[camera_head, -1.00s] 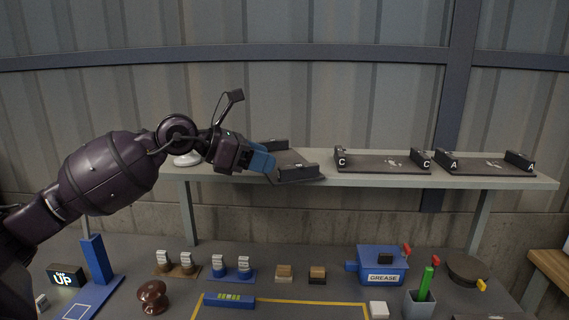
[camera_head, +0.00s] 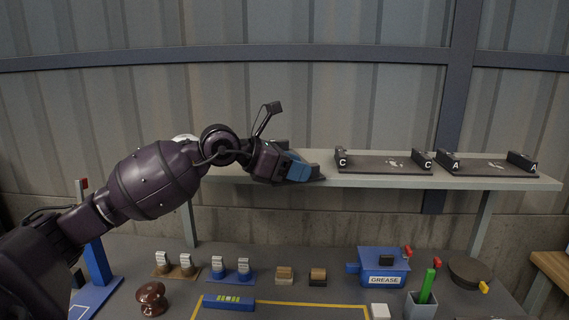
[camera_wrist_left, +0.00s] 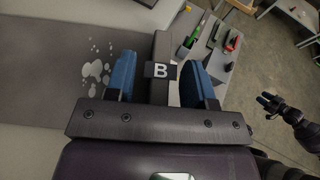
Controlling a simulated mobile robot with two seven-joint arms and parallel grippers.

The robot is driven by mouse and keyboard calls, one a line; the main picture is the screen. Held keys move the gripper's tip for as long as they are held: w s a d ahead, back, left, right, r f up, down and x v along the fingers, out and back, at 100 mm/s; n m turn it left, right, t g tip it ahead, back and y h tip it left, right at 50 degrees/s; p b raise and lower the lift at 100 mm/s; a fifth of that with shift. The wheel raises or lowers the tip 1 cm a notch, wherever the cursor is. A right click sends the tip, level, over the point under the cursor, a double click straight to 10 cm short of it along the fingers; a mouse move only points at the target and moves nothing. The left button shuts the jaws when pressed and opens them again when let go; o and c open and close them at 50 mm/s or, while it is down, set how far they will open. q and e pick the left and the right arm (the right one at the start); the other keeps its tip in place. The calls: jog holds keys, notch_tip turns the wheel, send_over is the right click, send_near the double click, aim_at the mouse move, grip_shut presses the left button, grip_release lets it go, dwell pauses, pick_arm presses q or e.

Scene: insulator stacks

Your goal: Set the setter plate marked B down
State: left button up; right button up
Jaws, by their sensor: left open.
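The setter plate marked B is a dark grey slab with white blotches, seen in the left wrist view (camera_wrist_left: 40,75). It appears to lie on the pale shelf (camera_head: 380,183); its underside is hidden. My left gripper (camera_wrist_left: 160,78) is open, its blue fingers on either side of the plate's dark end bar with the white B, with gaps showing. In the head view my left gripper (camera_head: 299,168) covers most of this plate, at the shelf's left part. A dark arm at the right of the wrist view, apparently mine, ends in a small gripper (camera_wrist_left: 270,102), too small to read.
Setter plate C (camera_head: 385,164) and setter plate A (camera_head: 490,168) lie to the right on the shelf. Below, the bench holds a blue grease box (camera_head: 383,267), a grey cup (camera_head: 420,304), a brown insulator (camera_head: 151,298) and several small blocks. A yellow outline marks bare bench.

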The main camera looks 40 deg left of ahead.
pick_arm(q)
grip_shut()
jog(key=shift+r, duration=0.1)
dwell(0.5)
